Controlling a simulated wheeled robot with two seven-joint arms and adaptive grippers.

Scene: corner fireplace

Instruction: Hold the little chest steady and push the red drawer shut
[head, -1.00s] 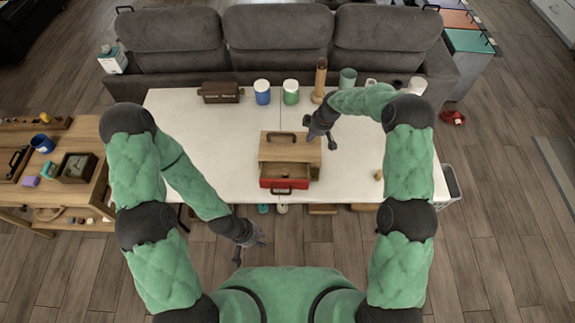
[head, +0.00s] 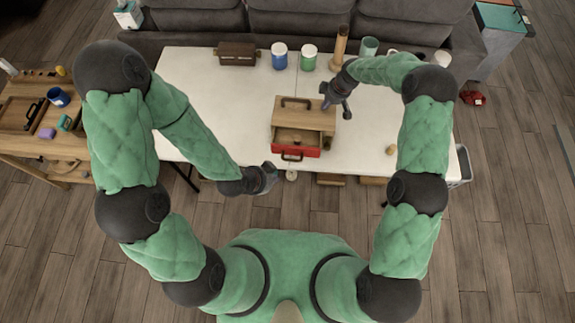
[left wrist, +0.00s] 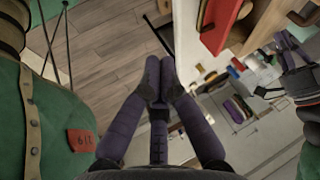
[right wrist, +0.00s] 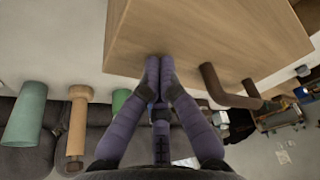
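The little wooden chest (head: 305,113) stands upright on the white table, with a dark handle on top. Its red drawer (head: 309,152) is pulled partly out toward me and has a dark handle. My left gripper (head: 270,177) is shut and empty, in front of the table edge, below and left of the drawer. In the left wrist view the red drawer front (left wrist: 223,22) lies up and right of the shut fingers, apart from them. My right gripper (head: 338,101) is shut beside the chest's right rear.
A dark brown box (head: 237,53), a blue jar (head: 279,57), a green jar (head: 309,58) and a tall wooden cylinder (head: 340,45) stand along the table's back. A small tan knob-like object (head: 391,150) lies right of the chest. The table left of the chest is clear.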

